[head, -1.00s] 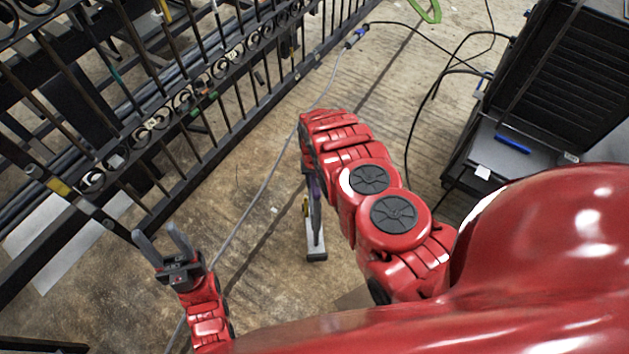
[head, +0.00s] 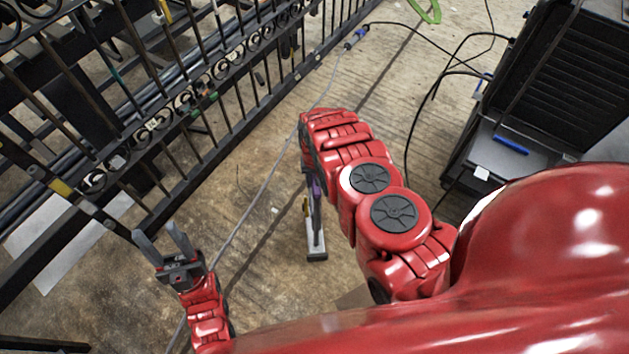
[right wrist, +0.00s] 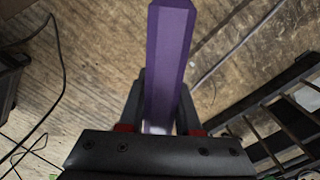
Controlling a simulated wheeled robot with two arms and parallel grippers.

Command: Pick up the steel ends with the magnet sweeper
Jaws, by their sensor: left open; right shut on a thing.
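The magnet sweeper (head: 316,238) has a purple handle and a pale, dark-edged foot, low over or on the floor near the middle of the head view; I cannot tell if the foot touches. My right gripper (right wrist: 162,100) is shut on the purple handle (right wrist: 170,50) in the right wrist view; in the head view it is mostly hidden by my right arm. My left gripper (head: 161,235) is open and empty at the lower left, near the fence. I cannot make out the steel ends for certain; one tiny pale fleck (head: 275,209) lies left of the sweeper.
A black iron gate or fence (head: 215,130) with scrolls and bars runs along the left. A thin grey cable (head: 262,190) crosses the floor. A black case (head: 545,90) and dark cables stand at the right. The worn floor (head: 250,240) between is mostly clear.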

